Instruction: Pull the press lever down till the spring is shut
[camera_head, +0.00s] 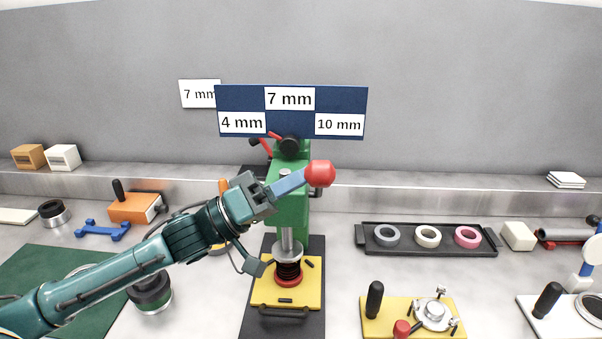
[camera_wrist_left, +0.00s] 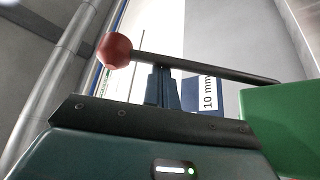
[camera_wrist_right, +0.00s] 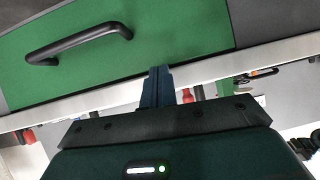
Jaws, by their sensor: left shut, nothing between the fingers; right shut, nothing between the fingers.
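The green press (camera_head: 291,205) stands mid-bench with its silver ram (camera_head: 288,242) above a dark spring (camera_head: 289,270). The spring's coils show between the ram's disc and a red ring. The lever's red ball (camera_head: 320,173) is right of my left gripper's fingertips (camera_head: 302,176). In the left wrist view, the ball (camera_wrist_left: 115,50) is at the left end of the dark lever rod (camera_wrist_left: 205,69), which crosses at the fingertips (camera_wrist_left: 163,70). My left gripper is shut and empty; contact with the rod is unclear. My right gripper (camera_wrist_right: 160,72) is shut and empty, outside the head view.
A blue board (camera_head: 230,100) with mm labels stands behind the press. A black tray (camera_head: 430,247) of rings and a yellow fixture (camera_head: 375,318) are to the right. An orange block (camera_head: 133,208) is to the left. The right wrist faces a green panel (camera_wrist_right: 60,75) with a black handle (camera_wrist_right: 80,42).

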